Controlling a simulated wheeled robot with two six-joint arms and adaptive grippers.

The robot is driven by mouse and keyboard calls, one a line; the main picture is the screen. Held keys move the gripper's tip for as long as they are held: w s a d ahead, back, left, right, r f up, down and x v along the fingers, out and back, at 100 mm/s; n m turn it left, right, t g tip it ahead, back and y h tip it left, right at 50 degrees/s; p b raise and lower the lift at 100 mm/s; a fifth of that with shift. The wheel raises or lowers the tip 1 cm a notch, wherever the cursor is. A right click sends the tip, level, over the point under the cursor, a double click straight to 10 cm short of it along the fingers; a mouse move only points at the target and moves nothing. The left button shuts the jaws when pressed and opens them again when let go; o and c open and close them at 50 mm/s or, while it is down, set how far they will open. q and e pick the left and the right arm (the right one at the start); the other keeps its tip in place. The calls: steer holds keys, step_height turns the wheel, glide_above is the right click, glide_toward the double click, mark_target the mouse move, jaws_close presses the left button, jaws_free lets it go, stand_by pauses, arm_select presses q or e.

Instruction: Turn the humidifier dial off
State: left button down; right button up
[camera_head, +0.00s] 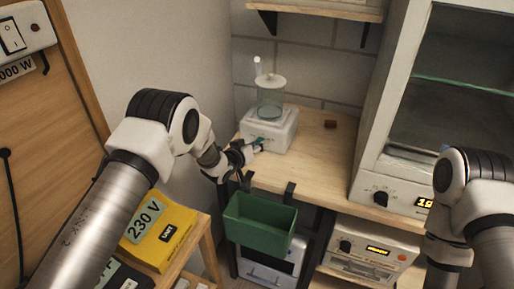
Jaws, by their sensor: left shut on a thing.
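The humidifier (283,135) is a white box with a clear glass cylinder (270,98) on top and a thin pale tube behind it. It stands on the wooden bench against the back wall. My left gripper (256,147) is at its front face, shut on the humidifier dial, which is mostly hidden by the fingers. A small teal patch shows at the fingertips. The dial's setting cannot be read. My right arm is at the right edge, and its gripper is not in view.
A green bin (260,222) hangs on the bench's front edge below my left gripper. A glass-fronted cabinet (398,100) with a black knob (381,199) stands at right. A yellow 230 V box (165,235) sits lower left.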

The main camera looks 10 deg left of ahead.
arm_select(q)
steer(key=shift+w+r+n, duration=0.15)
steer(key=shift+r+n, duration=0.1)
steer(key=shift+n, duration=0.05)
stand_by(0.4)
steer(key=c, duration=0.8)
jaws_free()
steer(key=shift+f, duration=0.1)
steer(key=v, duration=1.2)
steer(key=shift+a+f, duration=0.15)
